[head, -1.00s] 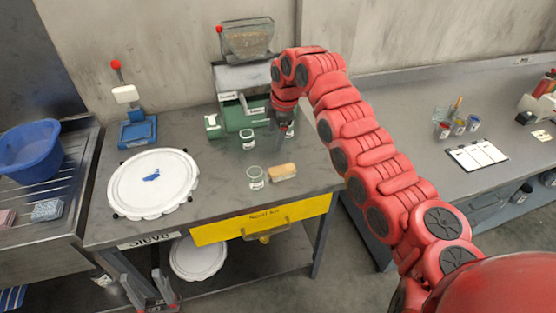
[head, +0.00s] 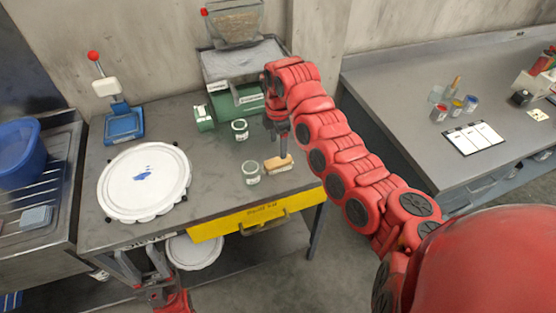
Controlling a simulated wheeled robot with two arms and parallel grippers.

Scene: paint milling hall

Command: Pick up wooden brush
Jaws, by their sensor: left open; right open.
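The wooden brush (head: 275,165), a small tan block, lies on the grey bench near its front edge, just right of a small glass jar. My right gripper (head: 283,150) points down from the red arm, over the right part of the brush, and hides a bit of it. It is open; whether its fingers touch the brush I cannot tell. My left gripper (head: 140,265) is low at the front left, open and empty, in front of the bench edge and far from the brush.
The small glass jar (head: 251,172) stands close left of the brush, with another jar (head: 240,130) behind. A green machine (head: 235,102) stands at the back. A round white sieve lid (head: 120,185) lies left. A yellow drawer (head: 240,222) is below the front edge.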

